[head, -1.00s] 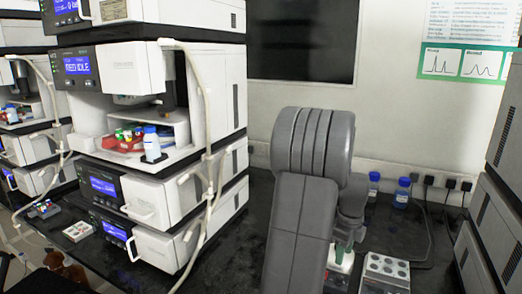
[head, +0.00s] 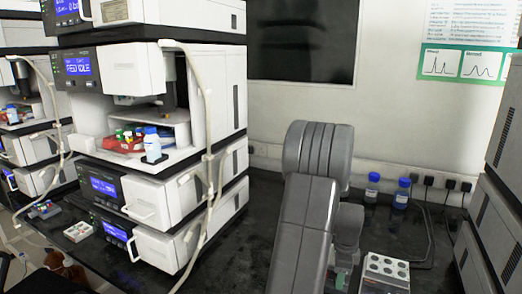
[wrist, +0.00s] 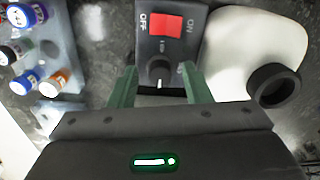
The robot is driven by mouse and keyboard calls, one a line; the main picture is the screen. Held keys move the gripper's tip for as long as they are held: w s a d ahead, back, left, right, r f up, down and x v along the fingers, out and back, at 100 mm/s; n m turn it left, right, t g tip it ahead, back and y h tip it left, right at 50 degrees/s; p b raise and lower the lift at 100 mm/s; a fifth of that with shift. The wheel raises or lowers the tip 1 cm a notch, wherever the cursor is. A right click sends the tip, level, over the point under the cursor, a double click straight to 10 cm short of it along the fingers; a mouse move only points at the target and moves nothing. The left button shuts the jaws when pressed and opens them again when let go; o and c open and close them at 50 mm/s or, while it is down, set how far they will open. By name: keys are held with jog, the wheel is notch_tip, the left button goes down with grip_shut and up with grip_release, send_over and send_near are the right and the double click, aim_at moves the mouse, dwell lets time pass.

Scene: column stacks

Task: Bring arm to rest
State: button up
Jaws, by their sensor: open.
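My gripper (wrist: 160,75) is open in the wrist view, its two green fingers spread apart with nothing held between them. A dark control panel (wrist: 185,62) with a red OFF/ON switch (wrist: 166,24) and a black knob (wrist: 160,66) lies beyond and between the fingertips. I cannot tell how far it is from them. Next to it on the right is a white body (wrist: 245,40) with a black round cup (wrist: 273,86). In the head view my arm covers most of the gripper and this device.
Capped vials (wrist: 55,82) stand at the left in the wrist view. In the head view a grey rack (head: 385,272) is right of my arm, with blue-capped bottles (head: 401,194) behind. Stacked instruments (head: 160,90) stand left; grey units (head: 490,215) stand right. Bare black bench (head: 262,205) shows between.

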jog(key=n, duration=0.3)
jog(key=shift+n, duration=0.4)
jog(key=n+p, duration=0.1)
jog(key=n, duration=0.3)
jog(key=shift+n, duration=0.3)
jog(key=n+p, duration=0.1)
jog(key=n, duration=0.7)
jog(key=shift+p, duration=0.4)
jog(key=shift+s, duration=0.1)
